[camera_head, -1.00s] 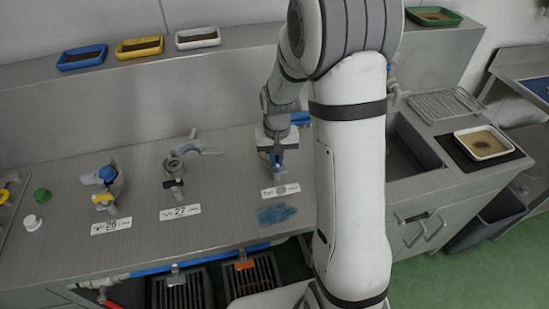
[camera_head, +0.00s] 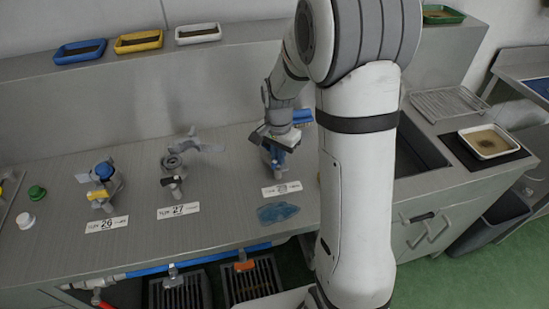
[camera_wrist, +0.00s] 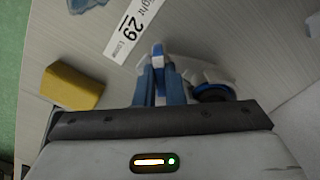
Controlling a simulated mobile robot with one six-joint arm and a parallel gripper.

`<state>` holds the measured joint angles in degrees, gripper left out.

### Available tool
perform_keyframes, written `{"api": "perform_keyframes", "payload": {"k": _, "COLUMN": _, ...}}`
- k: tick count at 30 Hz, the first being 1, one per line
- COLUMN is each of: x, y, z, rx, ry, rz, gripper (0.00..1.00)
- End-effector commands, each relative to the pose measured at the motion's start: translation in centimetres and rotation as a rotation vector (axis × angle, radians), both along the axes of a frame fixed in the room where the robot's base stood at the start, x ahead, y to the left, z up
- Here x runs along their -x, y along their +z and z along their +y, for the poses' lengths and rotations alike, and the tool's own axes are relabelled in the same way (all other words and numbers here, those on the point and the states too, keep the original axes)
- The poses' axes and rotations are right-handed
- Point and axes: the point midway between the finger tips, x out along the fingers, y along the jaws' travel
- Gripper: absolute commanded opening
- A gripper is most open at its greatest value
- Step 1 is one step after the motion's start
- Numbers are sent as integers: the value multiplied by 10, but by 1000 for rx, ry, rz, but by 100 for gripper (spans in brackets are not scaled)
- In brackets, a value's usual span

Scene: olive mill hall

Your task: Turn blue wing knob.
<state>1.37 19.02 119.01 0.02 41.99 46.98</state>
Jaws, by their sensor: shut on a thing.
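The blue wing knob (camera_head: 276,157) sits on a fitting on the grey bench, behind the label numbered 29 (camera_head: 282,189). My gripper (camera_head: 279,147) is over it, pointing down, and is shut on it. In the wrist view, the knob (camera_wrist: 158,62) shows blue between the fingers, just beyond the gripper's dark edge, with the label (camera_wrist: 131,27) past it. The fingers and the gripper's body hide much of the knob and the fitting.
Fittings at labels 28 (camera_head: 106,224) and 27 (camera_head: 178,211) stand to the left. A blue cloth (camera_head: 278,213) lies in front of the knob. A yellow block (camera_wrist: 72,87) lies beside it. A sink is on the right. The bench between the fittings is clear.

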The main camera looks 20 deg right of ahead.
Motion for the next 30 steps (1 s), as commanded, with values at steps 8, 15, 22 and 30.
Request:
{"api": "perform_keyframes", "payload": {"k": 8, "x": -1, "y": -1, "z": 0, "rx": 0, "ry": -262, "rz": -2, "gripper": 0}}
{"api": "perform_keyframes", "payload": {"k": 15, "x": 0, "y": -1, "z": 0, "rx": 0, "ry": -471, "rz": -2, "gripper": 0}}
{"api": "perform_keyframes", "payload": {"k": 22, "x": -1, "y": 0, "z": 0, "rx": 1, "ry": -622, "rz": -2, "gripper": 0}}
{"api": "perform_keyframes", "payload": {"k": 30, "x": -1, "y": 0, "z": 0, "rx": 0, "ry": -718, "rz": -2, "gripper": 0}}
